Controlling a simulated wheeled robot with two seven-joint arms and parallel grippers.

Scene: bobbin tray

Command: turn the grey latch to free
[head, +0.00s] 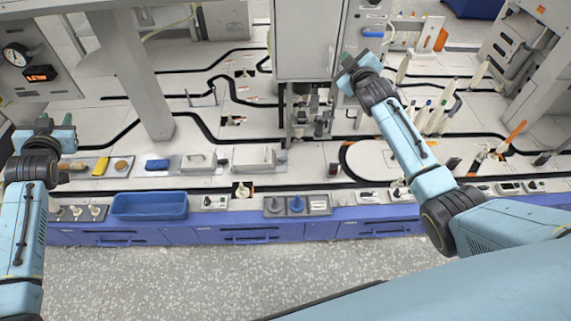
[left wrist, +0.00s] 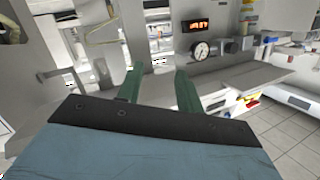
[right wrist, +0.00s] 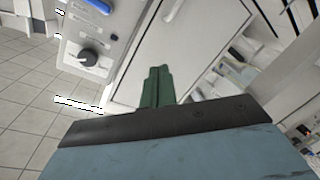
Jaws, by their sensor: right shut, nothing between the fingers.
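A dark grey turning knob (right wrist: 88,57) sits on a pale labelled panel in the right wrist view, left of my fingers. It may be the grey latch; its lettering is too small to read. In the head view a dark knob (head: 373,2) shows at the top edge, on the panel beside the tall cabinet. My right gripper (head: 347,60) is shut and empty in front of the cabinet's right side; its closed green fingers (right wrist: 157,87) are apart from the knob. My left gripper (head: 44,124) is open and empty at the far left, fingers spread (left wrist: 158,88).
A blue handle (head: 373,34) is on the panel under the knob, and the tall cabinet (head: 306,40) stands beside it. A blue tray (head: 150,206) lies at the bench's front left. The floor in front is clear.

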